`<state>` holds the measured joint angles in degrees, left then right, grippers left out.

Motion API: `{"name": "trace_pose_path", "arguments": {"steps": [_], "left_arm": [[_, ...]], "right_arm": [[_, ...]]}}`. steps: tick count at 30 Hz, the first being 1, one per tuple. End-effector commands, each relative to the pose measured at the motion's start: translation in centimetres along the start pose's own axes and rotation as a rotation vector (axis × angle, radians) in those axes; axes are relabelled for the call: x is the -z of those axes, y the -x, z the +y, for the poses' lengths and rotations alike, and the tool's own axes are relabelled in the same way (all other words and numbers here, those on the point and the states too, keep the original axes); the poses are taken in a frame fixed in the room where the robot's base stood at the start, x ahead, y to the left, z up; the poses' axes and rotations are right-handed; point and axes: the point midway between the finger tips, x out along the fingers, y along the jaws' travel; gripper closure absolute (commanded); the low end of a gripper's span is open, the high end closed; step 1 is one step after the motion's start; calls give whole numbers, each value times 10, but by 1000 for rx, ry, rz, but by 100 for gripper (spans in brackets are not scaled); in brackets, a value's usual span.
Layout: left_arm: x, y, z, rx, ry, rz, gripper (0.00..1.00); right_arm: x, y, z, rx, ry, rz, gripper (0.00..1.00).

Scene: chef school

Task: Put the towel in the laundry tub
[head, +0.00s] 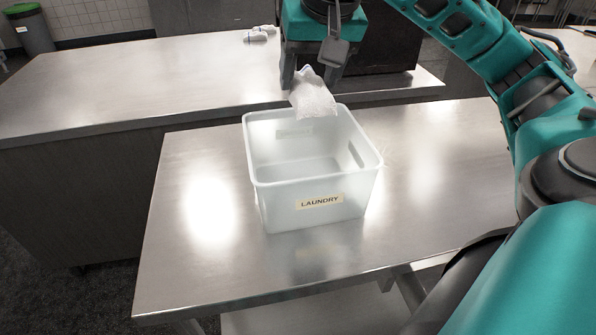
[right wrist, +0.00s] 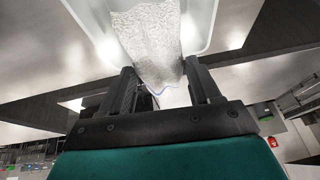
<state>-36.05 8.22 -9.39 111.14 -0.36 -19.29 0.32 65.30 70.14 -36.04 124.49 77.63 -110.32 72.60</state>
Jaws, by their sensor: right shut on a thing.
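A white towel (head: 313,97) hangs from my right gripper (head: 309,80), which is shut on its upper end. The towel's lower edge is at the far rim of the laundry tub in the head view; I cannot tell whether it touches. The laundry tub (head: 262,181) is a translucent white bin with a "LAUNDRY" label, upright on a metal table, and its visible inside is empty. In the right wrist view the towel (right wrist: 150,40) hangs between the fingers (right wrist: 163,85), with the tub (right wrist: 215,22) beyond it. My left gripper is not in view.
The metal table (head: 190,255) has free room on both sides of the tub. A longer steel counter (head: 110,90) stands behind it, with small white bottles (head: 256,35) and a dark box (head: 385,45). A grey bin with a green lid (head: 28,28) stands far left.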

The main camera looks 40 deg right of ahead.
Motion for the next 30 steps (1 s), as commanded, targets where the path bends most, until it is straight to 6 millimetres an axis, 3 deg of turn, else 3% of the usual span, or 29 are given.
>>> {"name": "trace_pose_path", "arguments": {"steps": [5,16,30], "left_arm": [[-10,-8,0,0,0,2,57],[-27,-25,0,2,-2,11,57],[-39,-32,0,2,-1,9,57]], "right_arm": [[-15,-31,5,-7,-1,-6,66],[-52,-120,11,-4,-1,-5,66],[-72,-168,15,-3,-1,-4,66]]}}
